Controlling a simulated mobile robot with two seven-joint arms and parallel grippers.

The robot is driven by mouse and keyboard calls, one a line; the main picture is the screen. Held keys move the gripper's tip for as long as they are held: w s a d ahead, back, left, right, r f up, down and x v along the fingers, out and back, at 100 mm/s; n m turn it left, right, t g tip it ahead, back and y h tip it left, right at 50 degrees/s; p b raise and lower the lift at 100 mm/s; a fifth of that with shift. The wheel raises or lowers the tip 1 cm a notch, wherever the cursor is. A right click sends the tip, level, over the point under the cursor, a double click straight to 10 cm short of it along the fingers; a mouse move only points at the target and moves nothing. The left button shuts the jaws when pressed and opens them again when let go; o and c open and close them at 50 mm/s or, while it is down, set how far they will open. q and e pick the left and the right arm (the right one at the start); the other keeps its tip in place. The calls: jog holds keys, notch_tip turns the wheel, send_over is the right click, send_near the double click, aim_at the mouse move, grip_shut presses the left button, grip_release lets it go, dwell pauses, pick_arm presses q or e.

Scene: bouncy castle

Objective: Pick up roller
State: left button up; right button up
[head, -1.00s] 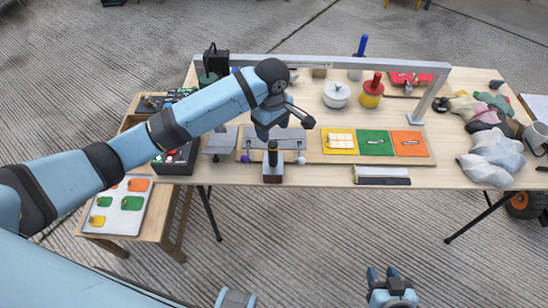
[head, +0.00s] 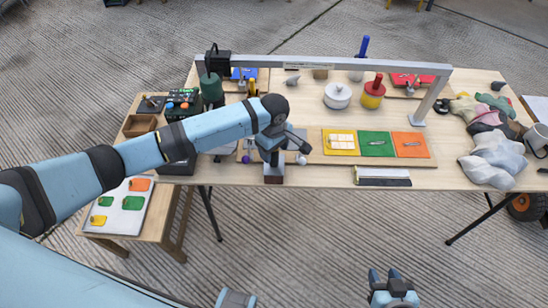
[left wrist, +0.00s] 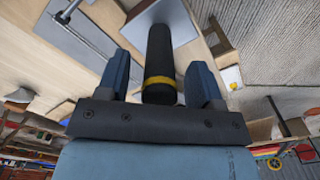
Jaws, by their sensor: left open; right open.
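A black handle with a yellow band, which looks like the roller's, stands between the fingers of my left gripper in the left wrist view (left wrist: 160,55). Gaps show on both sides of it. My left gripper (head: 277,157) is open and points down at the table's front edge, also seen in the left wrist view (left wrist: 160,80). In the head view it hides most of the handle. A small dark block (head: 273,175) shows under it. My right gripper (head: 393,278) is open and empty, low in front of the table.
A wooden board with yellow, green (head: 375,143) and orange squares lies right of my left gripper. A grey metal frame (head: 330,63) spans the table behind. A white pot (head: 337,95) and a red-yellow pot (head: 373,92) stand behind. A side table (head: 150,225) stands left.

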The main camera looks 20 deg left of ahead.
pick_arm(q)
jog(key=c, duration=1.1)
jog(key=shift+o, duration=0.2)
jog(key=shift+r, duration=0.1)
